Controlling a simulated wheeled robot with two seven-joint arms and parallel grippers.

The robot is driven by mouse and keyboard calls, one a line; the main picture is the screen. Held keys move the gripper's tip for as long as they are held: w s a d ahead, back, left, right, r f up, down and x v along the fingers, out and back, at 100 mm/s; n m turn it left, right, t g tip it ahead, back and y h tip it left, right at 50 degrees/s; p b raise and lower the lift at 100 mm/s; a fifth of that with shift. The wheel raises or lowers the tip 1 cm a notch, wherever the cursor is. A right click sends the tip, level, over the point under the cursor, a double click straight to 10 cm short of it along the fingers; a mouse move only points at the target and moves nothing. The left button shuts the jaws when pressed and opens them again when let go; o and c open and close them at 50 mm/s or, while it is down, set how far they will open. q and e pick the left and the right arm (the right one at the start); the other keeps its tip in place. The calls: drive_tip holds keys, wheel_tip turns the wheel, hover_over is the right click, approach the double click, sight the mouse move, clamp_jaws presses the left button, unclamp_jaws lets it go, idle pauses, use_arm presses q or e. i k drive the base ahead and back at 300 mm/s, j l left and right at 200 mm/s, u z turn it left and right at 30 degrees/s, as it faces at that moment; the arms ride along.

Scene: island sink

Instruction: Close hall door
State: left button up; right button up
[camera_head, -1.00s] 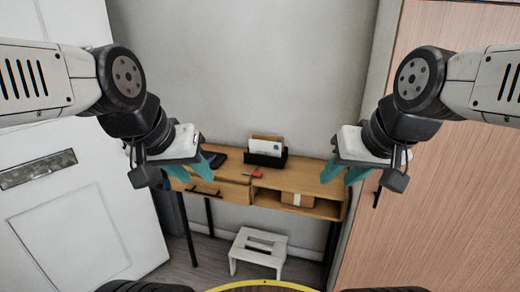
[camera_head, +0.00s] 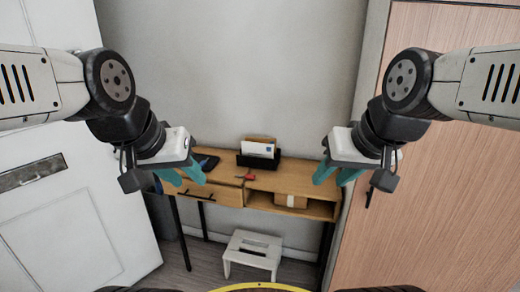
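A white panelled door (camera_head: 70,215) with a metal mail slot (camera_head: 35,172) stands at the left, partly behind my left arm. A wooden door (camera_head: 440,190) with a dark handle (camera_head: 369,196) is at the right, partly behind my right arm. I cannot tell for certain which one is the hall door. My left gripper (camera_head: 187,176) is open and empty, to the right of the white door. My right gripper (camera_head: 335,176) is open and empty, left of the wooden door's handle. Neither gripper touches a door.
A wooden desk (camera_head: 275,180) with a drawer and an open shelf stands against the wall ahead. On it are a black letter holder (camera_head: 262,160), a small red item (camera_head: 246,177) and a dark item (camera_head: 206,162). A white stool (camera_head: 252,252) stands on the floor before it.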

sight(75, 229)
drive_tip(key=u, duration=1.9)
drive_tip(key=i+l+u, duration=0.45)
drive_tip(key=i+l, duration=0.4)
drive_tip(key=l, duration=0.1)
